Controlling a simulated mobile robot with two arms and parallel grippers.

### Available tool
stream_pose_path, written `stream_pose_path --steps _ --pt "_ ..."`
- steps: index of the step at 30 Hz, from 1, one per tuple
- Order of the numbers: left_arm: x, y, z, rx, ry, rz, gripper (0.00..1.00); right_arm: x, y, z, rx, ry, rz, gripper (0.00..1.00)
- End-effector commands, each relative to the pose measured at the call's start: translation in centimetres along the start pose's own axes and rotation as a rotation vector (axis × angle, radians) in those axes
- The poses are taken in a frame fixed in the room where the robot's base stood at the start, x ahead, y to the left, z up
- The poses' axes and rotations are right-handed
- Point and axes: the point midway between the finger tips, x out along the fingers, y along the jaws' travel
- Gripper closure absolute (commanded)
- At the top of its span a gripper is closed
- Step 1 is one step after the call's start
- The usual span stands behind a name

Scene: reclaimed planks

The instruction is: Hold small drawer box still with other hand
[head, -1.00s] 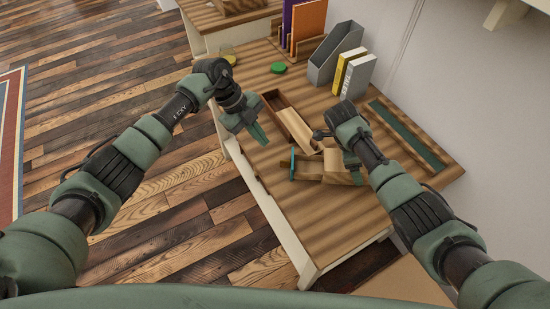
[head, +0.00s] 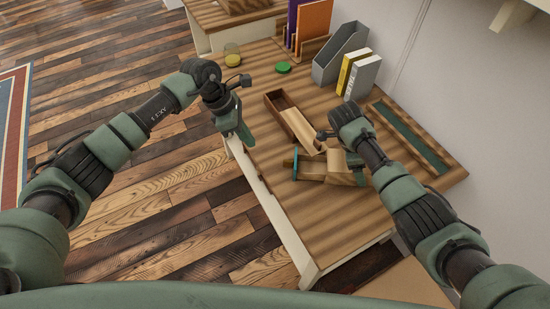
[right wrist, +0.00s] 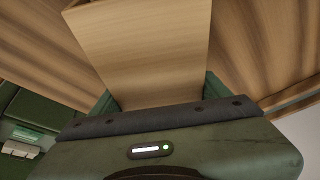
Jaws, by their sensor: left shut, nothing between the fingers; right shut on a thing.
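The small light-wood drawer box (head: 312,168) sits on the plank table near the right hand. My right gripper (head: 356,168) is shut on the box's right side. In the right wrist view the wooden box (right wrist: 145,45) lies between the fingers, whose tips are mostly hidden. My left gripper (head: 246,134) is shut and empty, pointing down near the table's left edge, apart from the box and to its left.
A long brown tray (head: 276,101) with a light wooden piece (head: 301,128) lies just behind the box. A green disc (head: 283,67), a glass jar (head: 232,58), a grey file holder (head: 341,53) and books (head: 362,76) stand farther back. The table front is clear.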

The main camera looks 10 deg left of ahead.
Motion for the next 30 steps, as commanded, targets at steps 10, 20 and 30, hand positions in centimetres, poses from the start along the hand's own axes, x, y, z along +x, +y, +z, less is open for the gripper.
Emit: stream_pose_path --steps 10,20,30 --pt "1.4 -0.2 -0.2 0.161 0.005 0.002 1.0 -0.1 -0.1 0.0 0.0 -0.001 -0.001 0.79" --pt "8.2 -0.2 -0.2 0.156 0.003 0.0 1.0 -0.1 -0.1 0.0 0.0 -0.001 -0.001 0.79" --pt "11.2 -0.6 2.8 0.159 0.003 0.003 1.0 -0.1 -0.1 0.0 0.0 0.0 -0.001 0.79"
